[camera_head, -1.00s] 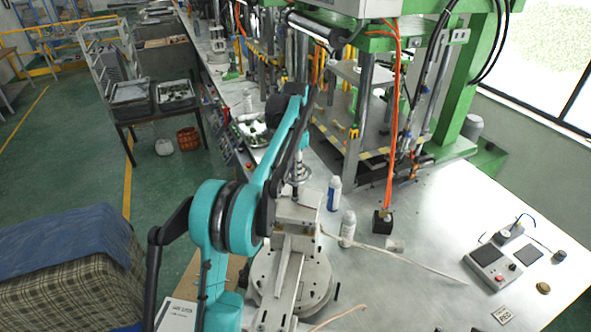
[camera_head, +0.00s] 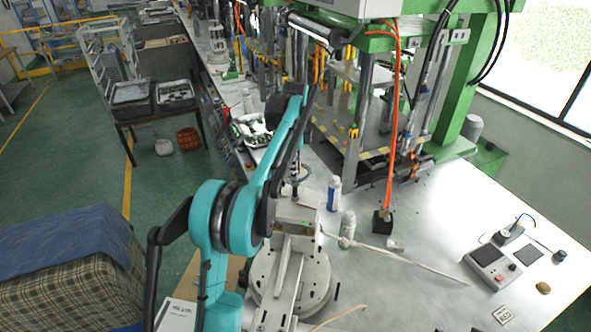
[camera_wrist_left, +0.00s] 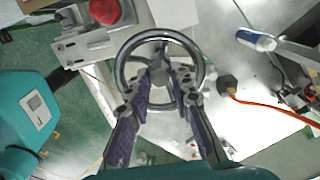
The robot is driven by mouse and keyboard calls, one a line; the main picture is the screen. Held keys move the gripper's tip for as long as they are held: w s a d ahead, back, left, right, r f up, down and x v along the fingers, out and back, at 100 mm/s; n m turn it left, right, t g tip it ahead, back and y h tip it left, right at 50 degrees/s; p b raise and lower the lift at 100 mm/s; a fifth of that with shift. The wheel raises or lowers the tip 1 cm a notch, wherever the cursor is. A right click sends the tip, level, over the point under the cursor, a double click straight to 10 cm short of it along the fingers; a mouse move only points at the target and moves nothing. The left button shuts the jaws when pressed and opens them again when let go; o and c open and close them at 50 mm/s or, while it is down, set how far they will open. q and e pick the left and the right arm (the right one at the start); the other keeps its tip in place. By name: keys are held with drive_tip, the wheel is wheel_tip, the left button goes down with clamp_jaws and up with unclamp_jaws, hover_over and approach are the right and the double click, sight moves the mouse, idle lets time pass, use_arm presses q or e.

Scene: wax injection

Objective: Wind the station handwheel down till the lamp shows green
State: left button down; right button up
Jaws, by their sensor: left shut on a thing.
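The handwheel (camera_wrist_left: 128,56), a metal ring with spokes, fills the middle of the left wrist view. My left gripper (camera_wrist_left: 165,82) reaches over its rim, with its two fingers closed on the hub (camera_wrist_left: 160,72). In the head view the handwheel (camera_head: 304,174) stands above the pale station (camera_head: 297,212), partly hidden by my left arm, and the fingertips are hard to make out. A tiny greenish spot shows on the station's top; I cannot tell whether it is the lamp. A red dome (camera_wrist_left: 105,10) sits at the upper left in the wrist view. My right gripper is out of view.
White bottles (camera_head: 334,193) (camera_head: 347,228) and a black block (camera_head: 382,222) with an orange cable stand right of the station. A green press frame (camera_head: 455,85) rises behind. A control box (camera_head: 491,266) lies at right. The bench's middle right is mostly clear.

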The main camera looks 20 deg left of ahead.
use_arm(q)
drive_tip(key=shift+a, duration=0.1)
drive_tip(key=c, duration=1.6)
unclamp_jaws()
drive_tip(key=shift+r, duration=0.1)
wheel_tip(320, 180, up, 12)
